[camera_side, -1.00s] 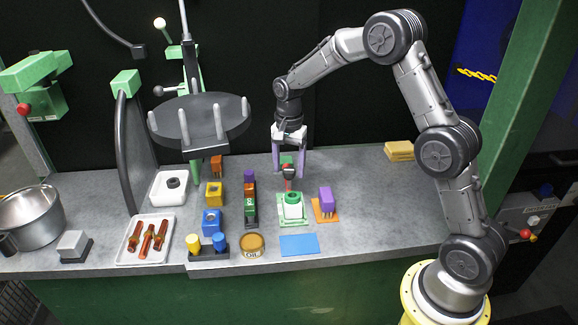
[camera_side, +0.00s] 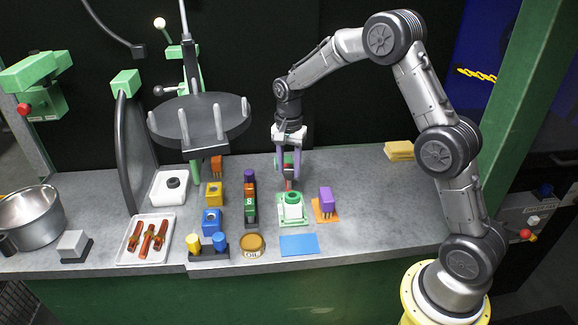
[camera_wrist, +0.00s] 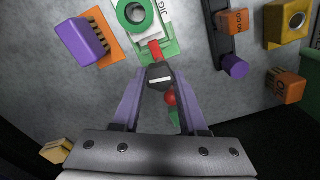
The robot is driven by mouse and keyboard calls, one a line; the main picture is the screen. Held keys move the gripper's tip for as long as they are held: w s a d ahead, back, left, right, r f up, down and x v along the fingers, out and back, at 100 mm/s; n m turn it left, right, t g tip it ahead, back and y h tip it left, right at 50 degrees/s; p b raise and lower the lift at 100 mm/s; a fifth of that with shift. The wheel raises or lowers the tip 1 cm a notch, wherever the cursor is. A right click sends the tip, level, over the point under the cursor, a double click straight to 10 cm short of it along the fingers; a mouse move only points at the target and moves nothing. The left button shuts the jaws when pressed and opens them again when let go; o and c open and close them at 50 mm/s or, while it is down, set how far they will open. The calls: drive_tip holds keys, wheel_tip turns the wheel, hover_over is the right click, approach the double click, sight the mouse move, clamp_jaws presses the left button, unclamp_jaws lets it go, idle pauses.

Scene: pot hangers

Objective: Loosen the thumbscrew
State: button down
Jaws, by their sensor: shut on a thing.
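The thumbscrew (camera_wrist: 160,80) has a dark knob with a white mark, and a red part (camera_wrist: 155,50) extends from it toward the jig. The jig (camera_wrist: 146,22) is a white block with a green ring on a green base; it also shows in the side view (camera_side: 292,210). My gripper (camera_wrist: 160,82) has purple fingers shut on the thumbscrew knob, one on each side. In the side view my gripper (camera_side: 287,176) points down just behind the jig, and its fingers mostly hide the knob.
A purple block (camera_side: 326,200) on an orange plate stands right of the jig. A block row with a green block (camera_side: 250,206) stands to its left.

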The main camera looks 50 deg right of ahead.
sight(289, 170)
drive_tip(key=n, duration=0.4)
drive_tip(key=shift+n, duration=0.4)
drive_tip(key=n, duration=1.4)
drive_tip(key=shift+r+n, duration=0.1)
drive_tip(key=shift+n, duration=0.3)
drive_tip(key=shift+c, duration=2.2)
unclamp_jaws()
wheel_tip(289, 170, up, 14)
